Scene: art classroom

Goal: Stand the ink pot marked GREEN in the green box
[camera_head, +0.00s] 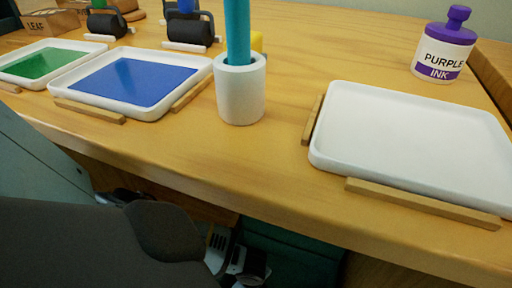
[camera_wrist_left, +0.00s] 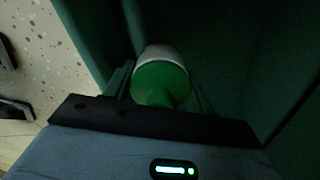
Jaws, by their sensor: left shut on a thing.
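The ink pot (camera_wrist_left: 160,84) shows in the left wrist view with a green top and a pale body. Its label cannot be read. My left gripper (camera_wrist_left: 162,78) is shut on it. Dark green walls of the green box (camera_wrist_left: 245,50) surround the pot on the sides that show. Whether the pot touches the floor of the box is too dark to tell. In the head view, part of the green box (camera_head: 290,245) shows in shadow below the table edge, with my left arm reaching down to it; the pot is hidden there. My right gripper is not in view.
On the wooden table stand a purple ink pot (camera_head: 443,50), a white empty tray (camera_head: 415,140), a white cup (camera_head: 240,95) with a blue-green stick, a blue ink tray (camera_head: 132,82) and a green ink tray (camera_head: 37,63). Black rollers (camera_head: 188,31) stand behind. A speckled floor (camera_wrist_left: 45,50) lies beside the box.

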